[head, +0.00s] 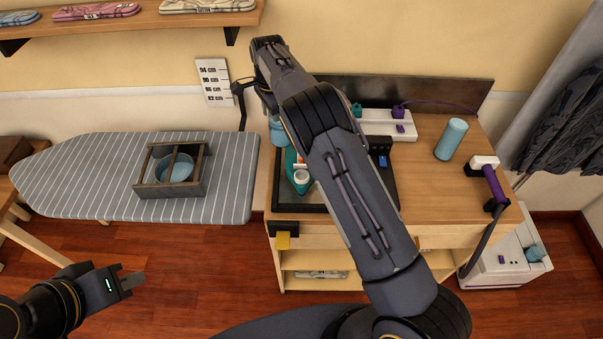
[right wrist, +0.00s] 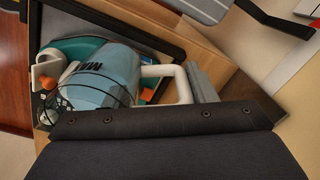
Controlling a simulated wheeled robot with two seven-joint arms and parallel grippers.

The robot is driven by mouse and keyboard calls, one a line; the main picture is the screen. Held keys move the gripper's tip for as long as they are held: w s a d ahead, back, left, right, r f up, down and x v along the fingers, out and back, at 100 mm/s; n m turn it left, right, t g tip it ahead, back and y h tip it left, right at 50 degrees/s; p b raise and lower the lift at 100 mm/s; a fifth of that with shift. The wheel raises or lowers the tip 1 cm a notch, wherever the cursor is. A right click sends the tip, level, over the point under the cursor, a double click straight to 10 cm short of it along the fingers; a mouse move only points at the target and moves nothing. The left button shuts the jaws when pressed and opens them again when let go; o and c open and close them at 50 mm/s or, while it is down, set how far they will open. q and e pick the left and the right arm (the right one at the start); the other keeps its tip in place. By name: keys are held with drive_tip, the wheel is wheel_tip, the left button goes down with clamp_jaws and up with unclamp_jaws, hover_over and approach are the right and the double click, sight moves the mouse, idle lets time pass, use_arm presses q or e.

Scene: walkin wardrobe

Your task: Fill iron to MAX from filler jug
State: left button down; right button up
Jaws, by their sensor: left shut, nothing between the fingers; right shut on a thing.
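The teal iron (head: 291,172) with a white part sits at the left of the cabinet top, within a dark-rimmed tray (head: 290,208). My right arm hides much of it. The light blue jug (head: 278,132) shows only partly beside my arm. In the right wrist view the jug (right wrist: 105,78) has dark lettering and a white handle, and overlaps the teal iron (right wrist: 70,48). My right gripper (right wrist: 197,88) is shut on the jug at its handle. I cannot tell the jug's exact tilt or the water level. My left gripper (head: 130,281) is shut and empty, low at the left.
A striped ironing board (head: 90,170) bears a wooden crate (head: 187,188) with a blue bowl inside. A blue cylinder (head: 452,139), a white-and-purple unit (head: 385,124) and a purple-handled tool (head: 494,184) stand on the cabinet. A height chart (head: 213,82) hangs behind.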

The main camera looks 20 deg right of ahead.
drive_tip(key=r, duration=0.2)
drive_tip(key=r+t, duration=0.1)
drive_tip(key=shift+s+r, duration=0.2)
drive_tip(key=shift+s, duration=0.1)
drive_tip(key=shift+s+d+r+t+y, duration=0.1)
drive_tip(key=shift+s+d+t+y, duration=0.1)
drive_tip(key=shift+s+t, duration=0.15)
drive_tip(key=shift+s+d+r+t+y, duration=0.1)
drive_tip(key=shift+s+t+y, duration=0.15)
drive_tip(key=shift+t, duration=0.2)
drive_tip(key=s+r+t, duration=0.1)
drive_tip(key=s+t, duration=0.1)
drive_tip(key=shift+d+r+t+y, duration=0.2)
drive_tip(key=shift+r+t+y, duration=0.05)
drive_tip(key=shift+r+t, duration=0.1)
drive_tip(key=shift+s+d+t, duration=0.15)
drive_tip(key=shift+s+t, duration=0.3)
drive_tip(key=shift+s+d+r+t+y, duration=0.1)
drive_tip(key=shift+s+t+y, duration=0.2)
drive_tip(key=shift+t, duration=0.45)
drive_tip(key=shift+s+d+t+y, duration=0.1)
drive_tip(key=shift+s+t+y, duration=0.1)
drive_tip(key=shift+s+t, duration=0.4)
idle(3.4)
drive_tip(key=shift+w+a+g+h, duration=0.15)
drive_tip(key=shift+w+g+h, duration=0.1)
drive_tip(key=shift+w+g, duration=0.45)
drive_tip(key=shift+w+a+g+h, duration=0.1)
drive_tip(key=shift+w+g+h, duration=0.25)
drive_tip(key=shift+g, duration=0.5)
